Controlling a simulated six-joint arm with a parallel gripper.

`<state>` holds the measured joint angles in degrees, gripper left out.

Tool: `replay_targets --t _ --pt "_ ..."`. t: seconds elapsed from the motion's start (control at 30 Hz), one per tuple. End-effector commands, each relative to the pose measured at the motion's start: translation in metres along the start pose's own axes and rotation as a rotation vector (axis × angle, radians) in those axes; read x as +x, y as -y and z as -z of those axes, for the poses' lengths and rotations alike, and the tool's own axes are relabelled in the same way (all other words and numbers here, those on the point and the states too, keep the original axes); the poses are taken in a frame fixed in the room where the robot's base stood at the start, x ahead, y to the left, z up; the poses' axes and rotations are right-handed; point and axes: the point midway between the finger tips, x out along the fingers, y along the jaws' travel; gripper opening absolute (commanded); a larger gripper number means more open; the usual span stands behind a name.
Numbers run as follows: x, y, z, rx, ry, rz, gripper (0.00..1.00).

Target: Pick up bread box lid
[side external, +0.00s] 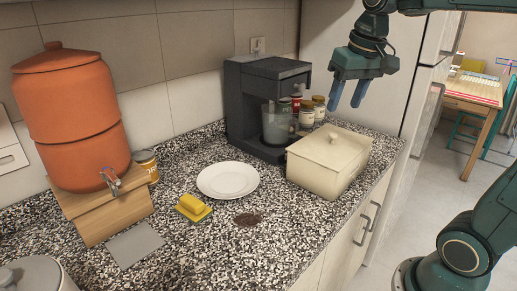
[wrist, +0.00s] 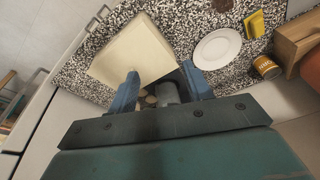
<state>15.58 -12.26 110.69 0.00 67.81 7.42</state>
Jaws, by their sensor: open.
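The cream bread box (side external: 318,172) stands on the speckled counter, right of the coffee machine. Its lid (side external: 340,145) is on top, with a small knob (side external: 334,139) near the middle. My gripper (side external: 347,104) is above the lid, apart from it, with its two blue fingers spread and nothing between them. In the wrist view the lid (wrist: 132,48) shows as a pale rectangle beyond my gripper (wrist: 160,85), off to the left. The knob cannot be made out clearly there.
A dark coffee machine (side external: 265,92) and several jars (side external: 307,115) stand behind the box. The fridge (side external: 372,30) is behind my gripper.

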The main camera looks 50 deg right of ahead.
Motion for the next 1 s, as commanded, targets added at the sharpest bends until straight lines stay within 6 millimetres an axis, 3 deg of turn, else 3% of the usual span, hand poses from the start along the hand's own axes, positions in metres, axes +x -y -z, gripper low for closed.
replay_targets --t 0.1,0.5,0.7,1.0 --pt "0.004 -0.013 0.028 0.068 0.041 -0.017 0.50" --pt "0.030 -0.069 0.103 0.285 0.172 -0.060 0.50" --pt "0.043 -0.092 0.123 0.359 0.216 -0.073 0.50" --pt "0.048 -0.101 0.129 0.384 0.230 -0.077 0.50"
